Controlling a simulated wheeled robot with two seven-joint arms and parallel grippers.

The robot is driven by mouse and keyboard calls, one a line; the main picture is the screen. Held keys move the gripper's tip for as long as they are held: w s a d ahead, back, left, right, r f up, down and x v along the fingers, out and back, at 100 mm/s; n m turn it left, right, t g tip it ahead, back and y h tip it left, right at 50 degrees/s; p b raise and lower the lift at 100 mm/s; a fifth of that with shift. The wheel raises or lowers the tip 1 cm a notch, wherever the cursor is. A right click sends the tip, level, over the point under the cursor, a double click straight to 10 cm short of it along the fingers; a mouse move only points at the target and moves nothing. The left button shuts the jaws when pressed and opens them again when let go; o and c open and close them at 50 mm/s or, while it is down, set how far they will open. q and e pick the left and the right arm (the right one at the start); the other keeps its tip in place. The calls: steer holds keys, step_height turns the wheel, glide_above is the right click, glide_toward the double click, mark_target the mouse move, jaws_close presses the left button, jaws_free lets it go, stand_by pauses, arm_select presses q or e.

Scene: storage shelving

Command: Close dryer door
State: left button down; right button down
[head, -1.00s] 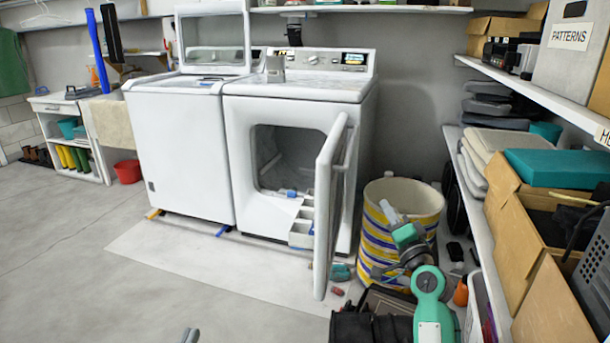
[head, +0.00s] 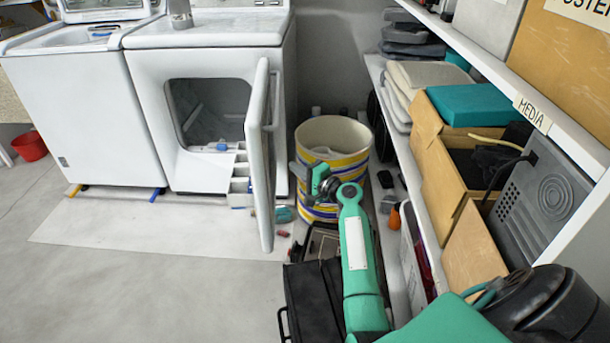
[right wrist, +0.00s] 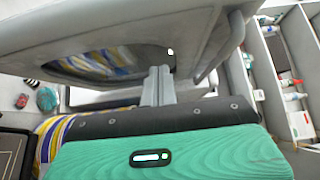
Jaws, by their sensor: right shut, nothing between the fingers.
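The white dryer (head: 215,40) stands with its front opening uncovered. Its door (head: 262,150) is swung wide open, seen nearly edge-on. My right gripper (head: 297,172) is just right of the door, on its outer-face side, with its fingers toward the door. In the right wrist view the shut, empty fingers (right wrist: 157,86) lie close in front of the door (right wrist: 120,22), by its dark window. Whether they touch it I cannot tell. My left gripper is not in view.
A striped basket (head: 330,140) stands right of the door, close to my right wrist. Shelves with boxes (head: 465,150) line the right side. A black case (head: 312,290) lies on the floor below my arm. A white organizer (head: 238,180) sits at the dryer opening.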

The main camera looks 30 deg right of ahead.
steer(key=w+a, duration=0.4)
steer(key=w, duration=0.1)
steer(key=shift+w, duration=0.25)
steer(key=shift+a, duration=0.2)
